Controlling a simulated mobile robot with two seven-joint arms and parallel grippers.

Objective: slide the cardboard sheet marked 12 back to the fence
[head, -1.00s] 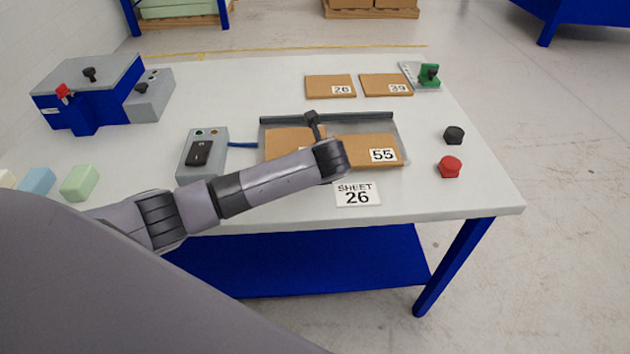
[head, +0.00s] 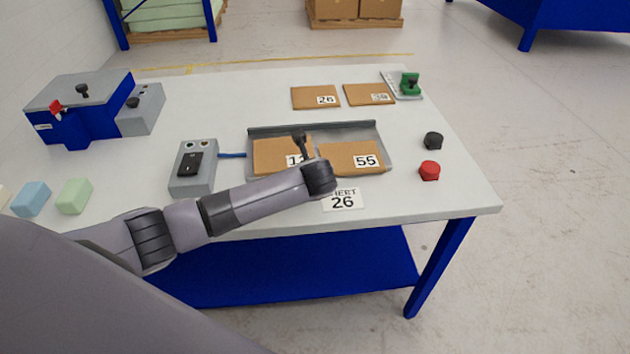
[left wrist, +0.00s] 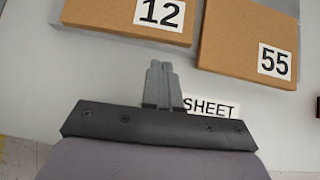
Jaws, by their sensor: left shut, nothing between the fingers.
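The cardboard sheet marked 12 (head: 272,156) lies in the left half of a shallow grey tray; the arm partly covers its label and right side. It also shows at the top of the left wrist view (left wrist: 112,14). The fence (head: 340,126) is the raised strip along the tray's back edge, with a narrow strip of tray apparently between it and the sheet. My left gripper (left wrist: 161,68) is shut and empty, its tips just in front of the sheet's near edge in the picture; contact or height cannot be told. In the head view my arm hides its fingers. My right gripper is not in view.
A sheet marked 55 (head: 352,158) lies right of sheet 12. A card reading SHEET 26 (head: 343,201) lies in front. A switch box (head: 193,166) stands left, and red (head: 430,171) and black (head: 433,141) knobs right. Two sheets (head: 316,97) lie behind the tray.

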